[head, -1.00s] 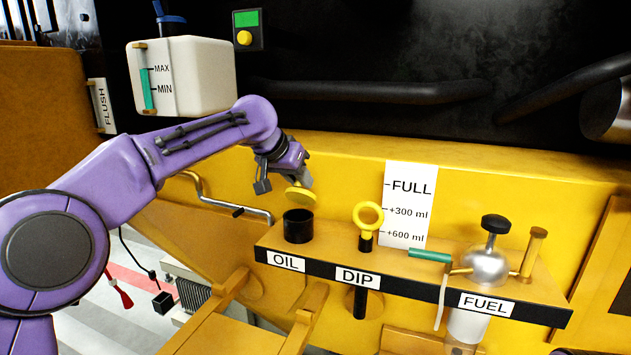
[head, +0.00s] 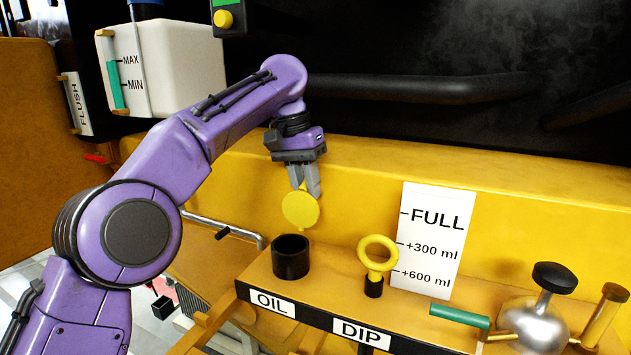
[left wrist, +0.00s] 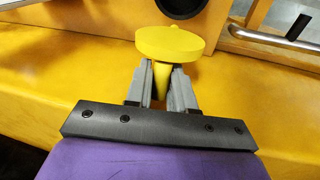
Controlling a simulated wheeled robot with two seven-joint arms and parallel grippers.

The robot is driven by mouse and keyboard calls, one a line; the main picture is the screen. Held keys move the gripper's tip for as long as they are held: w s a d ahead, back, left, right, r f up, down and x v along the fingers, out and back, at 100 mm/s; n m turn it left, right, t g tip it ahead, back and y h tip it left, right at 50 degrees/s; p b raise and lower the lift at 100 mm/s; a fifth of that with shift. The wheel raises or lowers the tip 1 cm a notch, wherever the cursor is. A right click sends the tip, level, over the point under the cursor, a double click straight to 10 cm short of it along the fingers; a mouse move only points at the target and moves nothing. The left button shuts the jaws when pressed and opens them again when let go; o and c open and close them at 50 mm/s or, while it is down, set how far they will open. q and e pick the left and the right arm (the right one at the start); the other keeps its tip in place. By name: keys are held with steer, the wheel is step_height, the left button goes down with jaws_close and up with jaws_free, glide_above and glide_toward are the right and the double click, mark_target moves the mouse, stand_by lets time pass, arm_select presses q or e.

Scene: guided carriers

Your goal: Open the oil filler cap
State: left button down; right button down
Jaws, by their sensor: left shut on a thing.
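The yellow oil filler cap (head: 300,209) is off the black oil filler neck (head: 291,257), which stands open above the OIL label (head: 273,304). My left gripper (head: 305,185) is shut on the cap and holds it tilted, above and apart from the neck. In the left wrist view the round cap (left wrist: 170,42) shows with its tapered stem between the fingers (left wrist: 161,82), and the dark neck opening (left wrist: 180,4) is at the top edge. My right gripper is not in view.
A yellow dipstick ring (head: 378,252) stands right of the neck, with a white level card (head: 432,240) behind it. Farther right are a green handle (head: 459,316) and a silver fuel dome (head: 535,322). A bent metal rod (head: 222,228) runs left of the neck.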

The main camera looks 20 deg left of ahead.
arm_select(q)
steer(key=shift+f, duration=0.3)
steer(key=c, duration=1.1)
jaws_free()
steer(key=shift+o, duration=0.2)
steer(key=shift+r, duration=0.1)
steer(key=shift+r, duration=0.15)
steer(key=shift+r, duration=1.3)
steer(key=s+d+r, duration=0.2)
steer(key=s+r, duration=0.3)
steer(key=s, duration=0.1)
steer(key=s+d+r, duration=0.2)
steer(key=s+r, duration=0.3)
steer(key=s, duration=0.2)
steer(key=shift+s+d, duration=0.25)
steer(key=shift+d, duration=0.05)
steer(key=shift+w, duration=0.1)
